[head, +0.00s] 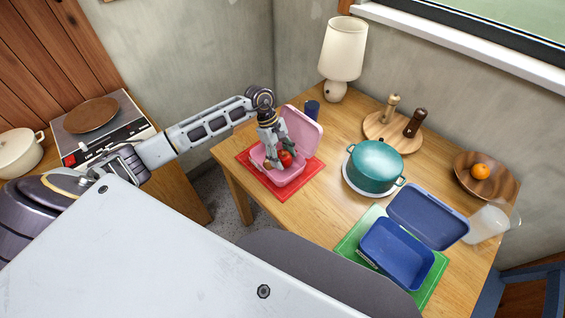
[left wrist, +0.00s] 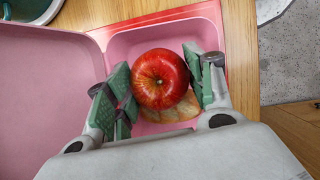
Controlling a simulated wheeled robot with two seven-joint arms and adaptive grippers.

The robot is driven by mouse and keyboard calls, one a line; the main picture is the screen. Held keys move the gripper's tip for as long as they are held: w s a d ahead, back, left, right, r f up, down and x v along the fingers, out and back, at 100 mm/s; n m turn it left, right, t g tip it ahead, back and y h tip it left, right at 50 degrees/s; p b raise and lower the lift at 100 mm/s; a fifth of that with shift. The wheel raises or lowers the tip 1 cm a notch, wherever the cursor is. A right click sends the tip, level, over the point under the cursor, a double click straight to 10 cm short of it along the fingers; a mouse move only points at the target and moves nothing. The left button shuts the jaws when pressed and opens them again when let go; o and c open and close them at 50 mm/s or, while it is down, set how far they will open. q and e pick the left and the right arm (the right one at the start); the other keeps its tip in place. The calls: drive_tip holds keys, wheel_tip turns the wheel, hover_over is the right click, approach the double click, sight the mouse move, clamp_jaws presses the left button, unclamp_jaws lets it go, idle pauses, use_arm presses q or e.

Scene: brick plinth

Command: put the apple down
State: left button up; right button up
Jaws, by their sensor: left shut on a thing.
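A red apple (head: 286,157) is between the fingers of my left gripper (head: 277,157), which is shut on it. In the left wrist view the apple (left wrist: 160,79) sits between the green finger pads, over the open pink lunch box (left wrist: 118,47). The pink box (head: 304,174) stands on a red mat (head: 257,181), its lid tilted open at the back. A tan, bread-like item (left wrist: 172,112) lies in the box, partly hidden under the apple. I cannot tell whether the apple touches it. My right gripper is not in view.
An open blue box (head: 397,256) stands on a green mat (head: 347,243) at the front right. A teal pot (head: 375,166) stands right of the pink box. A dark blue cup (head: 312,109) and a lamp (head: 342,50) stand behind it.

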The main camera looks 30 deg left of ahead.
sight(283, 161)
use_arm(q)
drive_tip(key=shift+f, duration=1.85)
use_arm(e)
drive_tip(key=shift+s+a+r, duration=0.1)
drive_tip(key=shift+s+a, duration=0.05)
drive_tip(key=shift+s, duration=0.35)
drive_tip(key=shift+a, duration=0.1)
use_arm(q)
drive_tip(key=shift+f, duration=0.1)
